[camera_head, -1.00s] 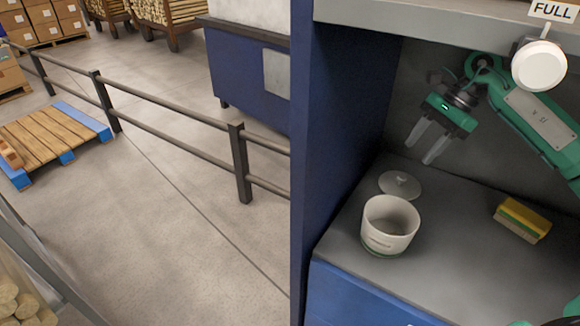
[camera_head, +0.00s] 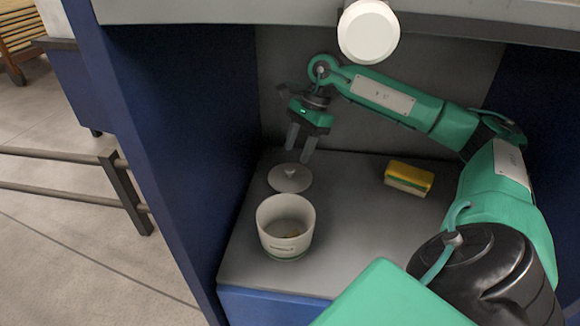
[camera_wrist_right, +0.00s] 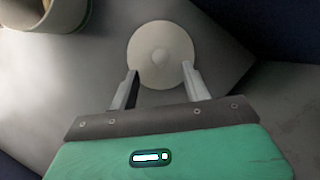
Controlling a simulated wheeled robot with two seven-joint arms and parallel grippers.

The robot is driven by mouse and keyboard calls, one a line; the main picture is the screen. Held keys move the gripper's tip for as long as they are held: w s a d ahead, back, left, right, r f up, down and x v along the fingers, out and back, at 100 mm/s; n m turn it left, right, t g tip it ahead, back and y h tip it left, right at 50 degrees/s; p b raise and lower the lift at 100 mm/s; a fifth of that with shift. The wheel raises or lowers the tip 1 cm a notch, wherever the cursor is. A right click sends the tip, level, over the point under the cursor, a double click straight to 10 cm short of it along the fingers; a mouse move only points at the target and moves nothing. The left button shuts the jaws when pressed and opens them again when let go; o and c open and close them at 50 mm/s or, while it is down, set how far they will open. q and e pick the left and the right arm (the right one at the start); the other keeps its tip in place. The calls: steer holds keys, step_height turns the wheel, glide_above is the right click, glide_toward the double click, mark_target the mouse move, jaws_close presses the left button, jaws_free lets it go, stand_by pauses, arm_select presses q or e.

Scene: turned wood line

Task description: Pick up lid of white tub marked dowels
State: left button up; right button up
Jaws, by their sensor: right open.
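My right gripper (camera_head: 299,156) is open and empty, pointing down above the far side of the lid. The tub's edge (camera_wrist_right: 50,12) shows at upper left there. My left gripper is not in view.
A blue side wall (camera_head: 165,120) bounds the bench on the left. A round white object (camera_head: 368,31) hangs at the top edge. The bench between tub and brush is clear.

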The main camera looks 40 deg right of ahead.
mark_target(291, 169)
steer(key=x, duration=0.5)
steer(key=shift+a+f, duration=0.1)
jaws_close()
